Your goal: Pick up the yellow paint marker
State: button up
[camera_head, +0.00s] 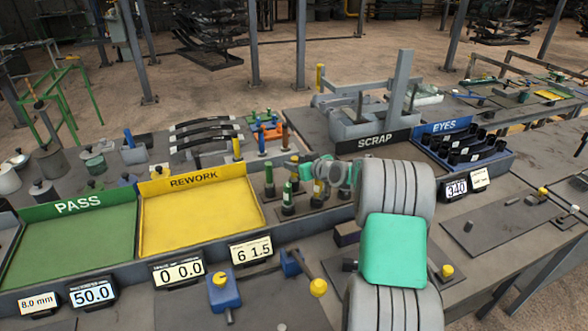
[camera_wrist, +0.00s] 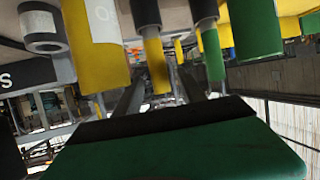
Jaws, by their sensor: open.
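In the wrist view, which looks upside down, a yellow marker (camera_wrist: 157,62) with a dark end stands between and beyond the fingers of my gripper (camera_wrist: 160,84). The fingers are apart, and I see no contact with the marker. A green marker (camera_wrist: 213,58) with a dark end is just to its right. In the head view my gripper (camera_head: 330,173) is at the right side of a group of small standing markers. A yellow one (camera_head: 318,191) shows there, partly hidden by the gripper.
The yellow REWORK tray (camera_head: 190,221) and green PASS tray (camera_head: 70,247) lie left of the group. The SCRAP bin (camera_head: 375,140) and the blue EYES rack (camera_head: 462,152) stand behind and right. Digital displays (camera_head: 251,250) line the front. Large cylinders loom close in the wrist view.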

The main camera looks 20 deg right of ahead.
grip_shut()
dwell(0.5)
